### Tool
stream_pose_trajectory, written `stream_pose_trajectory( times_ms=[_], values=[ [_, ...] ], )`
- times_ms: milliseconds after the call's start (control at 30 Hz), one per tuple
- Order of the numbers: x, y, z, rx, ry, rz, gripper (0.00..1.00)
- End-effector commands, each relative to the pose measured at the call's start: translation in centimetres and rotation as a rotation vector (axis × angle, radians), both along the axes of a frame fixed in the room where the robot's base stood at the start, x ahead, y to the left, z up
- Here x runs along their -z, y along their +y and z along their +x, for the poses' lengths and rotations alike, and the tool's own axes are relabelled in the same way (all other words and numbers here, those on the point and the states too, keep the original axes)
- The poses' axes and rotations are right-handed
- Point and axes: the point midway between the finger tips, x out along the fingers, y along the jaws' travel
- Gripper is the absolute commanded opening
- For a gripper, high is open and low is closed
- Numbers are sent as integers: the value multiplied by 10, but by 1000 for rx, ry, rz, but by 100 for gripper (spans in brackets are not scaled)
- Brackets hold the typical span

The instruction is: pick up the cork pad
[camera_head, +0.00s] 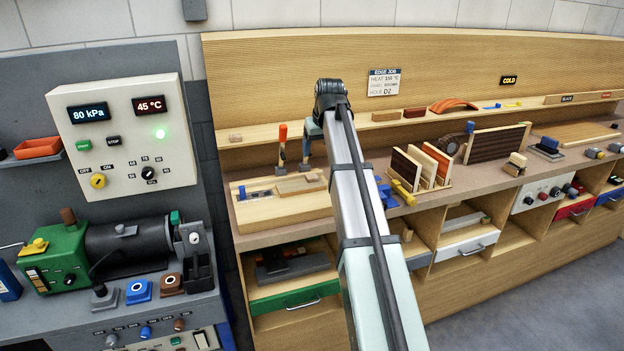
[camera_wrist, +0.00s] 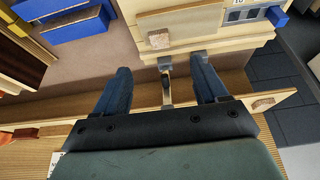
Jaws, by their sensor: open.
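I cannot single out the cork pad with certainty. A small speckled tan block (camera_wrist: 158,40) in the wrist view looks like cork and lies at the end of a pale wooden board. A second speckled brown piece (camera_wrist: 263,103) lies on the narrow shelf, to the right of my fingers. My gripper (camera_wrist: 163,76) is open, its two blue fingers spread and pointing toward the bench. A slim upright tool with a metal top shows between the fingers; I cannot tell whether it touches them. In the head view my gripper (camera_head: 307,150) is over the left part of the bench, partly hidden by my arm.
An orange-handled tool (camera_head: 283,143) stands left of my gripper. A rack of upright panels (camera_head: 421,167) and blue blocks (camera_wrist: 75,22) stand to one side. The back shelf (camera_head: 345,124) runs behind. Bare bench top lies between the board and the rack.

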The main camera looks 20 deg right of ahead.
Motion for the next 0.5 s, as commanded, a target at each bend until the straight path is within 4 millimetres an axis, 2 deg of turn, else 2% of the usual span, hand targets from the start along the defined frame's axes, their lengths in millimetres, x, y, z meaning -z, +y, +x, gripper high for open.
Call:
stream_pose_trajectory(
  times_ms=[167, 500],
  values=[
    [14, 4, 8, -9, -1, 5, 72],
    [64, 3, 28, -7, -1, 4, 72]
  ],
)
